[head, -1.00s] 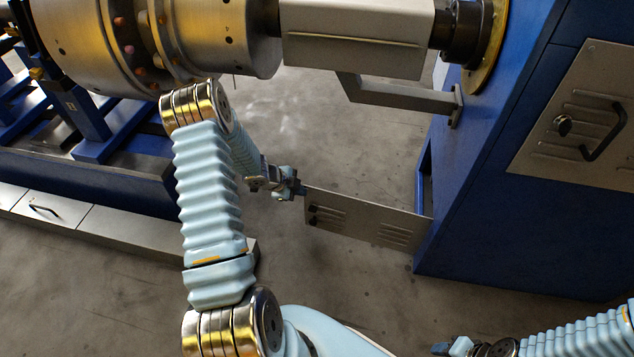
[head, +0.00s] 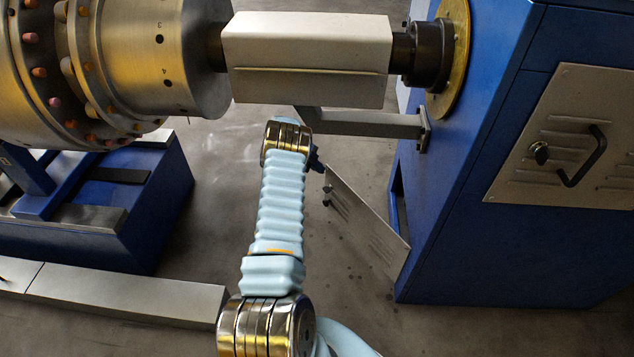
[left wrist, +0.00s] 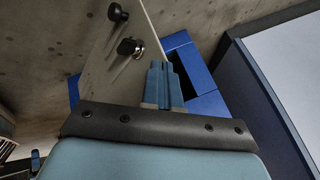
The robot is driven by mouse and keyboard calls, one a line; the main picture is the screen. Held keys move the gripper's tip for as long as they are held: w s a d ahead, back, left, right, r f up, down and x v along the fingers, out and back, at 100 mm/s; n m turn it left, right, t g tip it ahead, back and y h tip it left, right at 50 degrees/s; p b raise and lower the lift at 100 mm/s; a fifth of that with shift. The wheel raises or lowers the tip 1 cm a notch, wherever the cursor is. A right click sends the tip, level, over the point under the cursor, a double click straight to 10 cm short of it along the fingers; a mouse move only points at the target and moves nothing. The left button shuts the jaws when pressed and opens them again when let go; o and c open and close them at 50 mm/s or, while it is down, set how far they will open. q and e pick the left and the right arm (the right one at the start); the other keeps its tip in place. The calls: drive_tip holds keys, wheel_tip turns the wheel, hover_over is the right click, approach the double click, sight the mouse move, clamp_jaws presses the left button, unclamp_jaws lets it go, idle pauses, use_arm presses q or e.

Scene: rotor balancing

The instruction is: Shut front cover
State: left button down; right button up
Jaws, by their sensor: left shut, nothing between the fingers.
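The front cover (head: 372,228) is a grey metal panel with louvres and two dark knobs at its free end. It stands open, swung out from the low opening in the blue cabinet (head: 470,235). My left gripper (head: 316,158) is at the cover's free end, mostly hidden behind my arm in the head view. In the left wrist view the shut, empty fingers (left wrist: 164,86) are beside the knob side of the cover (left wrist: 112,68). I cannot tell whether they touch it. My right gripper is not in view.
Above the cover hang a pale grey block (head: 305,60) on the shaft and a grey bracket arm (head: 370,123). The large metal rotor (head: 120,65) is at the upper left. Another panel with a black handle (head: 582,157) is on the cabinet. The floor around the cover is clear.

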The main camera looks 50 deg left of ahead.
use_arm(q)
drive_tip(key=w+b, duration=0.1)
drive_tip(key=w, duration=0.1)
drive_tip(key=shift+w+d, duration=0.1)
drive_tip(key=shift+w, duration=0.25)
